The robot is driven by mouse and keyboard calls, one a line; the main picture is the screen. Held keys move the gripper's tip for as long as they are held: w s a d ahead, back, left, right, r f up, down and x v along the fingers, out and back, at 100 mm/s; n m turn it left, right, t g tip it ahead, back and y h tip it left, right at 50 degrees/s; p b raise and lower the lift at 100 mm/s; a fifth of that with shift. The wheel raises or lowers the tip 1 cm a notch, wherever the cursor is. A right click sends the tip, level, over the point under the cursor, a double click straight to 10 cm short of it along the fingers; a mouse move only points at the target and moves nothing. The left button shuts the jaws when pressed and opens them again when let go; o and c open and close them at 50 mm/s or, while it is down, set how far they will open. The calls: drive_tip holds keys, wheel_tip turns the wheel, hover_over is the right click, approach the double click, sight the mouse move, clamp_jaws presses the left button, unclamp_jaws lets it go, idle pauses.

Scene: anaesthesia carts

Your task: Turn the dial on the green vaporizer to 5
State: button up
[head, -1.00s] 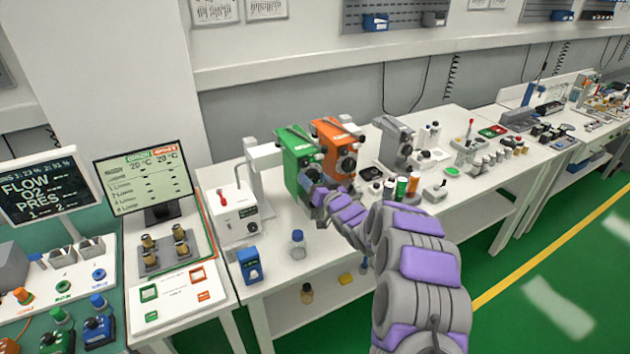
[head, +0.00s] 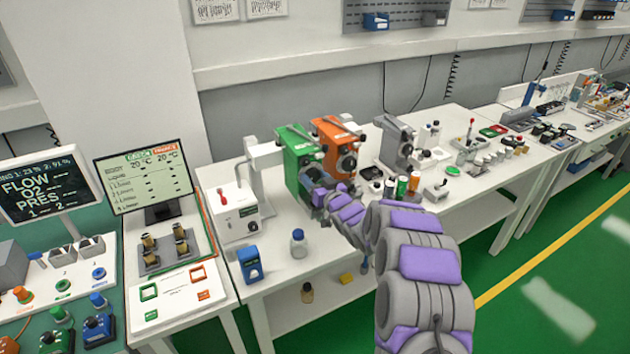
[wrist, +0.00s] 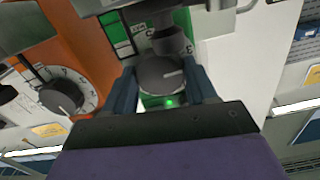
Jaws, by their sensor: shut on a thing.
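The green vaporizer (head: 297,155) stands on the white bench, left of the orange vaporizer (head: 335,148). My gripper (head: 322,198) is at the front of the green vaporizer and hides its dial in the head view. In the wrist view the dial (wrist: 163,74) is a dark grey round knob with a pale pointer line, and my gripper (wrist: 165,88) is shut on it, one finger on each side. The pointer line points right in the picture. A green light (wrist: 169,102) glows beside the dial. The number at the pointer cannot be read clearly.
The orange vaporizer's dial (wrist: 62,97) is close beside my gripper in the wrist view. A grey device (head: 395,145) stands to the right. A clear bottle (head: 298,243) and a blue device (head: 250,264) stand at the bench front. A screen (head: 142,177) is at left.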

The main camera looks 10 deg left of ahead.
drive_tip(key=n+b, duration=0.2)
drive_tip(key=n, duration=0.3)
drive_tip(key=shift+f, duration=0.1)
drive_tip(key=shift+s+a+n+b, duration=0.1)
drive_tip(key=shift+a+n+b, duration=0.05)
drive_tip(key=shift+n+b, duration=1.85)
drive_tip(key=shift+n, duration=0.3)
drive_tip(key=o, duration=1.1)
drive_tip(key=shift+a, duration=0.1)
drive_tip(key=shift+c, duration=0.2)
drive_tip(key=shift+s+d+p, duration=0.3)
drive_tip(key=shift+s+d, duration=0.1)
drive_tip(key=shift+s, duration=0.05)
drive_tip(key=p+v, duration=0.2)
drive_tip(key=v, duration=1.4)
drive_tip(key=shift+s+a+p, duration=0.2)
drive_tip(key=shift+s+p, duration=0.05)
drive_tip(key=shift+p, duration=0.15)
